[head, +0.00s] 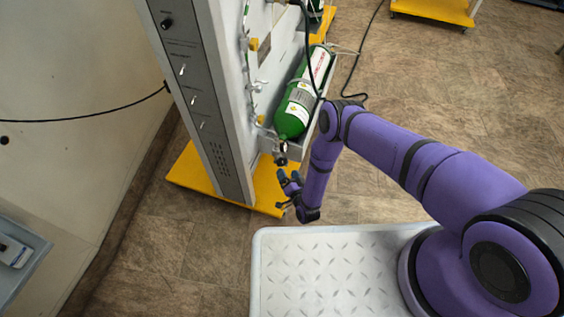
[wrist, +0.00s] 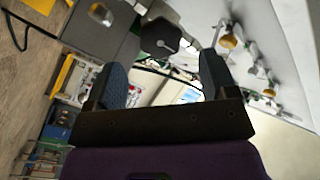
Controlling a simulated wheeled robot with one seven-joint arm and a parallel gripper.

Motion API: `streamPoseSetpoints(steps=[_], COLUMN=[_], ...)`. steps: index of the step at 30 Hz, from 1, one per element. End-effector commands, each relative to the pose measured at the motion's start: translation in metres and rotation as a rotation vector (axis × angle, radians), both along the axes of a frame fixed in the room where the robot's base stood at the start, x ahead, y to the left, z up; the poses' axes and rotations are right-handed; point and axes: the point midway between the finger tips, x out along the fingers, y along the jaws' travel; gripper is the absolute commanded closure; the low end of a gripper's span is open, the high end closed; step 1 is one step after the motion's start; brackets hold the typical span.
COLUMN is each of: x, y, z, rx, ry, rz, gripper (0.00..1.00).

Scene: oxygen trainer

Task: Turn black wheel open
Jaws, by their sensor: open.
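The black wheel (wrist: 160,38) shows in the wrist view as a dark, many-sided knob beyond the fingertips, between them in the picture. In the head view the black wheel (head: 281,161) is small, at the lower end of the green cylinder (head: 294,112), just above my gripper. My gripper (head: 289,176) is open and empty. Its two blue-grey fingers stand wide apart in the wrist view (wrist: 163,72), with the wheel apparently beyond their tips and not touched. The wheel's turn position cannot be told.
The grey trainer panel (head: 190,90) with switches stands left of the cylinder on a yellow base (head: 190,170). Brass and silver fittings (wrist: 228,42) lie along the white panel, at the right in the wrist view. A black hose (head: 308,60) runs over the cylinder. Floor is clear at right.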

Motion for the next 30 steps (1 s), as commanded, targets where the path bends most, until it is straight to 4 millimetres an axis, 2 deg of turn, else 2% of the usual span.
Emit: streamPoseSetpoints(steps=[6,12,24,26,30], x=[0.036,0.056,0.062,0.062,0.062], y=[0.015,0.023,0.025,0.025,0.025], z=[0.001,0.001,0.000,0.000,0.000], rx=[0.001,0.001,0.000,0.000,0.000], ry=[-0.003,-0.002,0.000,0.000,0.000], rz=[0.000,0.001,0.000,0.000,0.000], gripper=[0.21,0.21,0.21,0.33,0.65])
